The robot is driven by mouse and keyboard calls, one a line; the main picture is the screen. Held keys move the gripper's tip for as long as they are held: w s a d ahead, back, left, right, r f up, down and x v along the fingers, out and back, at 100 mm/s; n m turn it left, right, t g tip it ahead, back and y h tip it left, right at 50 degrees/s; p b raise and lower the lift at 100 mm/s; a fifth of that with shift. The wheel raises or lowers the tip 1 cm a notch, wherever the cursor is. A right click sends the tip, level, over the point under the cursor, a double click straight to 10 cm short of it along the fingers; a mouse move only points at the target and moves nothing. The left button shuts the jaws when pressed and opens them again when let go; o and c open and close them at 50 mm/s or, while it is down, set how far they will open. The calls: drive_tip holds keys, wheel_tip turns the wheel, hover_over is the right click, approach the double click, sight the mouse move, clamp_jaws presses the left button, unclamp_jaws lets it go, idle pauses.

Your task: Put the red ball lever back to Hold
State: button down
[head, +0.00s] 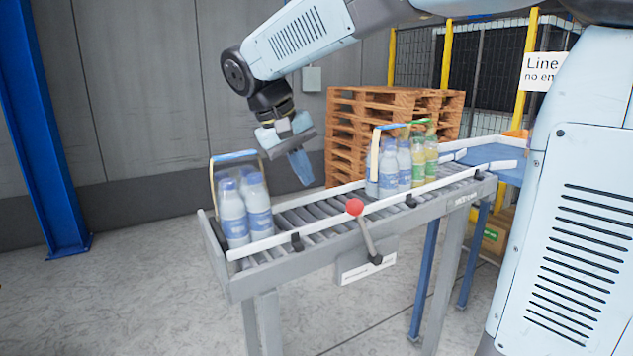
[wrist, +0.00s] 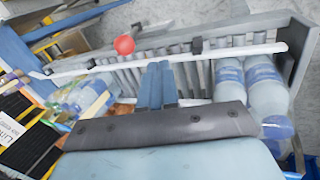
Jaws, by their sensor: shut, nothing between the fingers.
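The red ball (head: 355,207) tops a lever (head: 367,237) on the near side of the roller conveyor (head: 272,258). The lever leans up and to the left from a black pivot above a white label plate (head: 367,269); the label's text is too small to read. My gripper (head: 301,180) is shut and empty, pointing down over the rollers, behind and to the left of the ball. In the wrist view the shut fingers (wrist: 157,85) point toward the near rail, with the red ball (wrist: 124,45) beyond and to the left of them, apart.
A white rail (head: 340,217) runs along the conveyor's near edge. Bottles in a handled carrier (head: 236,215) stand at the left end. More bottles (head: 400,165) stand at the right. Wooden pallets (head: 345,130) are stacked behind. The floor in front is clear.

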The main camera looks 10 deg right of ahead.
drive_tip(key=w+d+f, duration=0.1)
drive_tip(key=d+f, duration=0.6)
drive_tip(key=shift+w+d+f, duration=0.2)
drive_tip(key=shift+f, duration=0.2)
idle(0.3)
